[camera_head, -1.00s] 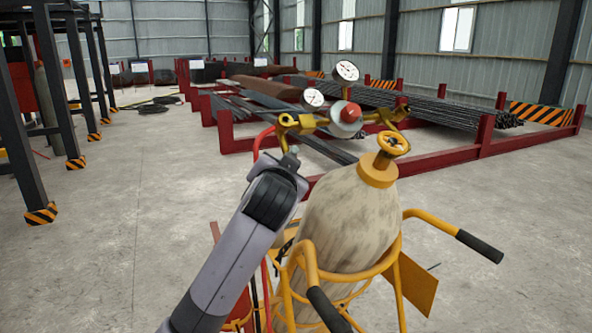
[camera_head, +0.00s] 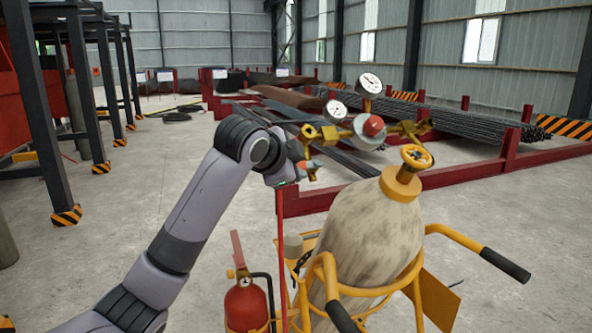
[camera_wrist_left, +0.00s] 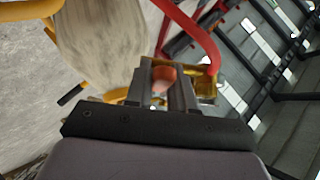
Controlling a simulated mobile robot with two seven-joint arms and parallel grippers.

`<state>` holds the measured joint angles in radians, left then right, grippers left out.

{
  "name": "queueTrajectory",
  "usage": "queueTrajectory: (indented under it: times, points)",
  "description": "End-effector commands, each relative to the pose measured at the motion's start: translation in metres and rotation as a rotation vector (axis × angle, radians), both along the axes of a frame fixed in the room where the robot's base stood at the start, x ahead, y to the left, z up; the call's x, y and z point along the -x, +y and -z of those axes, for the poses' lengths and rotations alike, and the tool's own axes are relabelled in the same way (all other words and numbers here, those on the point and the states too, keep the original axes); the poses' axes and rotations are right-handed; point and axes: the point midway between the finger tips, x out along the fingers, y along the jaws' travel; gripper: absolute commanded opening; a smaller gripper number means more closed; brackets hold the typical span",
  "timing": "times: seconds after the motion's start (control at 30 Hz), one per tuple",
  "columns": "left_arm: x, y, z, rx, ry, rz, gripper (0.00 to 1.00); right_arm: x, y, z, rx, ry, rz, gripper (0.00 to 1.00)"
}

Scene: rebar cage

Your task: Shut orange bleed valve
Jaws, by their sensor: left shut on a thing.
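The orange bleed valve (camera_wrist_left: 163,77) shows in the left wrist view as a small orange-red piece between my two finger pads. My left gripper (camera_wrist_left: 164,82) is shut on it. In the head view my left gripper (camera_head: 302,167) reaches the left end of the brass regulator assembly (camera_head: 325,133), just below its brass fitting. The fingers and wrist hide most of the valve there. The regulator has two round white gauges (camera_head: 369,84) and a red cap. My right gripper is in neither view.
A worn pale gas cylinder (camera_head: 372,230) with a yellow handwheel (camera_head: 416,156) stands in a yellow cart (camera_head: 455,236) with black grips. A red fire extinguisher (camera_head: 246,304) is at its left. A red hose (camera_head: 281,245) hangs below my gripper. Rebar racks (camera_head: 470,170) stand behind.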

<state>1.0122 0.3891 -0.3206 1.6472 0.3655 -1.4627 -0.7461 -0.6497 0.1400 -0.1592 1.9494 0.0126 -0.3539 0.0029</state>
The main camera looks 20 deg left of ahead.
Motion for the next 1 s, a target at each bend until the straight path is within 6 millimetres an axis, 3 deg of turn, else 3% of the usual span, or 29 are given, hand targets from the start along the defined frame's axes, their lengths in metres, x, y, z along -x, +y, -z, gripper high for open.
queueTrajectory:
  times: [0.6,0.63,0.67,1.0]
  points:
    - [-0.0011,0.0016,-0.0022,-0.023,0.019,0.022,0.0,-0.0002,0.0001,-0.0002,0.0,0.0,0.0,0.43]
    - [-0.0012,0.0016,-0.0023,-0.023,0.019,0.022,0.33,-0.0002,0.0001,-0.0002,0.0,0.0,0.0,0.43]
    - [-0.0011,0.0016,-0.0023,-0.022,0.018,0.023,0.43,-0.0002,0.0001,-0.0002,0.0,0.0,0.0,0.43]
    - [0.0004,0.0011,-0.0023,-0.021,0.02,0.023,0.45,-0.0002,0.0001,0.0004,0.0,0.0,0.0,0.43]
